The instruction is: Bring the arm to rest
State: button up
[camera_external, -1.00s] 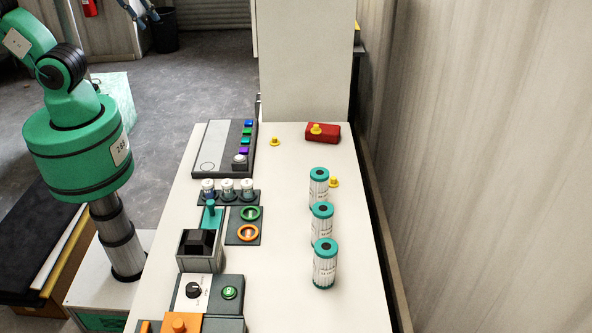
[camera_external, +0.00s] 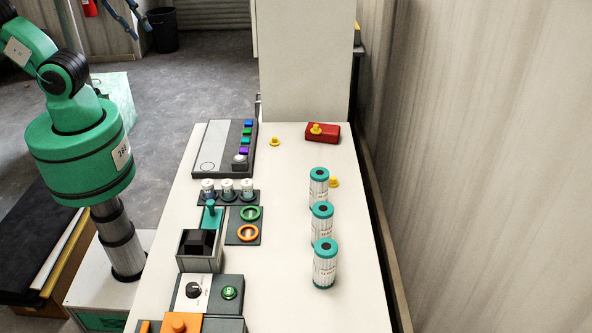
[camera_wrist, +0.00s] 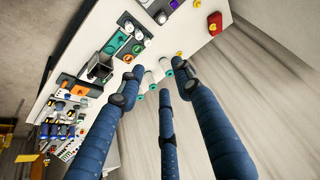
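My gripper (camera_wrist: 158,80) shows in the wrist view as three long blue fingers with dark joints. The fingers are spread apart, with nothing held between them. The worktable (camera_external: 290,275) with its parts lies beyond the fingertips, and no finger appears to touch it. In the external view my green arm stands left of the table, bent at the elbow and reaching out of the picture at the upper left. Blue finger-like parts of my gripper show at the top left, over the floor and clear of the table.
Three white cylinders with teal caps (camera_external: 323,265) stand on the table's right half. A red block (camera_external: 329,137) lies at the back. A grey panel with coloured buttons (camera_external: 222,150), white-topped jars (camera_external: 228,188) and a black-topped box (camera_external: 199,250) line the left side.

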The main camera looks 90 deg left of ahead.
notch_tip(320, 180, down, 14)
jog(key=b, duration=1.2)
jog(key=shift+r+b, duration=0.15)
jog(key=shift+b, duration=0.25)
jog(key=shift+o, duration=0.4)
jog(key=shift+w+r, duration=0.1)
